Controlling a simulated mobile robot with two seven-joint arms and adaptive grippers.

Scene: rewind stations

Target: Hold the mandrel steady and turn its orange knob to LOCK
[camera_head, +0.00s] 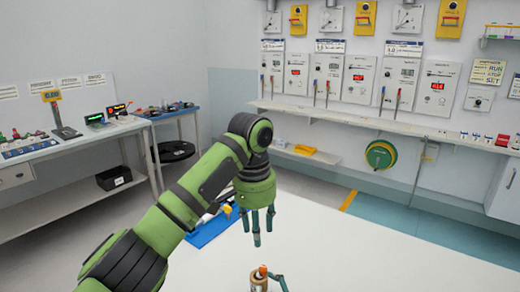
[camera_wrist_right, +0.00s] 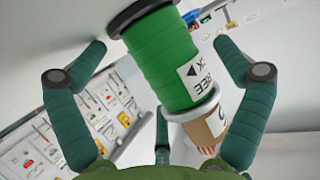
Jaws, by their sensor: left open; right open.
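A small upright tan piece (camera_head: 259,283) with an orange knob (camera_head: 262,271) on top shows at the bottom edge of the head view, partly cut off. A teal finger of my right gripper (camera_head: 279,279) is beside it. In the right wrist view a green cylinder, seemingly the mandrel (camera_wrist_right: 160,60), lies between the open fingers of my right gripper (camera_wrist_right: 160,66). Its white label reads FREE and a K, upside down. My left gripper (camera_head: 257,224) is open, empty and points down above the white table, apart from the knob.
The white table top (camera_head: 345,250) is mostly bare. A blue mat (camera_head: 212,228) with small items lies behind my left arm. A workbench (camera_head: 75,145) stands at the left. A wall shelf (camera_head: 370,122) with panels above it runs along the back.

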